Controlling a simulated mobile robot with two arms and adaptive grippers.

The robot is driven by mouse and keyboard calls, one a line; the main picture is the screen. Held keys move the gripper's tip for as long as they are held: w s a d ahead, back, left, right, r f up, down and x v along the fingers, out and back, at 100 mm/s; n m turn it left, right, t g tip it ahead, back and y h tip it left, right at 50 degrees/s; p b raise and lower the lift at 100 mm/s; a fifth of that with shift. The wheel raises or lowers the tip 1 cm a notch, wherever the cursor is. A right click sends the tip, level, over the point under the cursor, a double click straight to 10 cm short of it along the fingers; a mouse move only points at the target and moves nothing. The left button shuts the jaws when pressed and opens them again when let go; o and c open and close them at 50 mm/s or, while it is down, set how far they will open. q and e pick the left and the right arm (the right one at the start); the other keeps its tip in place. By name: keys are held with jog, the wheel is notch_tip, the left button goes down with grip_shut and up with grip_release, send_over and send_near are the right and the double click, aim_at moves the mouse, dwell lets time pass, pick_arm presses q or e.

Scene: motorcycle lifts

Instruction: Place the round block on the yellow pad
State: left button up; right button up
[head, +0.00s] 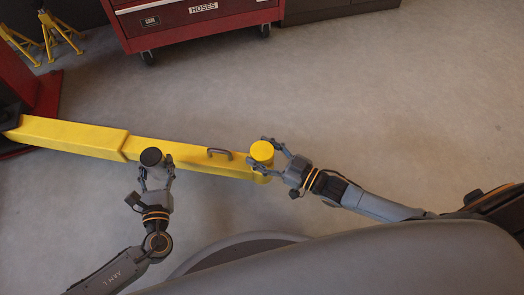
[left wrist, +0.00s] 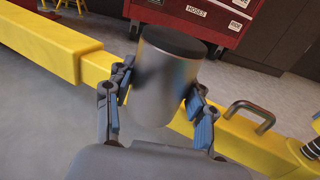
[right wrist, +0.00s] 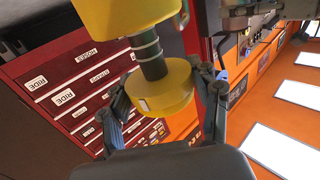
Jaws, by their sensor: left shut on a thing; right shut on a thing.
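The round block is a grey cylinder with a dark top (head: 151,157); it also shows in the left wrist view (left wrist: 165,80). My left gripper (head: 157,171) is shut on it and holds it upright, beside the yellow beam in the head view. The round yellow pad (head: 262,150) is at the right end of the beam, apart from the block. The pad's top looks bare.
The yellow beam (head: 185,156) runs from a red lift base (head: 45,95) at left and carries a grey handle (head: 220,153) between block and pad. A red tool cabinet (head: 195,22) and yellow stands (head: 45,35) are at the back. The floor between is clear.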

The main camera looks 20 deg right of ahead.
jog(key=o, duration=1.2)
jog(key=shift+c, duration=0.2)
jog(key=shift+s, duration=0.1)
jog(key=v, duration=1.2)
